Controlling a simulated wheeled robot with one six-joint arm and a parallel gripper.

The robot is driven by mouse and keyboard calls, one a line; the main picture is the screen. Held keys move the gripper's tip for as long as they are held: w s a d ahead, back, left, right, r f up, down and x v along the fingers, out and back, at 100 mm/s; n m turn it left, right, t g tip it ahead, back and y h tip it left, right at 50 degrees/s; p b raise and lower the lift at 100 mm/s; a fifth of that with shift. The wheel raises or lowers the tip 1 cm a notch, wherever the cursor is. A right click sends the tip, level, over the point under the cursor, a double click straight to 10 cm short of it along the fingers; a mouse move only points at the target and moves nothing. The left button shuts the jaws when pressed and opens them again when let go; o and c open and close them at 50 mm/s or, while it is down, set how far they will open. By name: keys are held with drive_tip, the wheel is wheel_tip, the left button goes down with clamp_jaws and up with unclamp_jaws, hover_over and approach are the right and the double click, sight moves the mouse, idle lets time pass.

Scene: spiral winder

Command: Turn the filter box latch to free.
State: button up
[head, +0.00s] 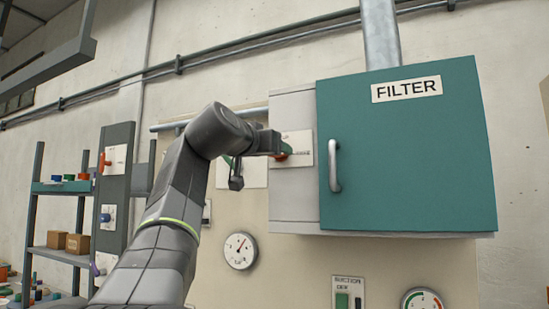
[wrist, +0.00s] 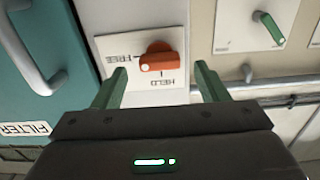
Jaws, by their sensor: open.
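The filter box latch is an orange-red knob (wrist: 164,61) on a white plate (wrist: 112,50) with the words FREE and HELD, upside down in the wrist view. Its bar lies crosswise, and its end with a white dot points to the FREE side. My gripper (wrist: 162,76) is open, with one green finger on each side of the knob and gaps showing between. In the head view my gripper (head: 274,145) is at the plate, and it partly hides the red knob (head: 285,150). The teal filter box door (head: 410,150) is shut.
The door's handle (head: 335,166) stands out right of the plate. A green lever on another plate (wrist: 268,28) and pipes (wrist: 270,100) are near in the wrist view. A gauge (head: 240,250) is below, and a shelf rack (head: 62,254) stands left.

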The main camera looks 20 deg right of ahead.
drive_tip(key=b+v, duration=0.2)
drive_tip(key=v, duration=0.8)
drive_tip(key=shift+s+a, duration=0.15)
drive_tip(key=shift+s, duration=0.1)
drive_tip(key=p+x, duration=0.3)
drive_tip(key=x, duration=1.1)
drive_tip(key=shift+p, duration=0.35)
drive_tip(key=shift+a, duration=0.15)
